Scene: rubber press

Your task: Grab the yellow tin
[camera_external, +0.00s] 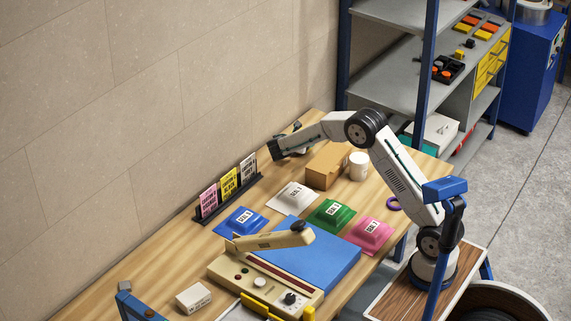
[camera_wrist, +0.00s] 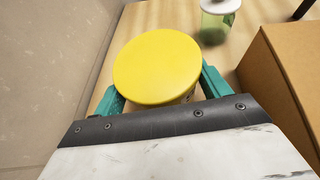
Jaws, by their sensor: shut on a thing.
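The yellow tin (camera_wrist: 157,66) has a round, flat yellow lid and fills the middle of the wrist view. My gripper (camera_wrist: 160,92) has its teal fingers on either side of the tin and is shut on it. The lid hides most of the tin's body and the fingertips. In the external view my gripper (camera_external: 277,149) is at the back of the wooden table, near the wall, and I cannot make out the tin there.
A cardboard box (camera_wrist: 294,68) stands close on the right; it also shows in the external view (camera_external: 327,164). A clear jar with green contents (camera_wrist: 215,22) stands beyond. A card rack (camera_external: 229,199), a white cup (camera_external: 359,166) and several coloured packets are on the table.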

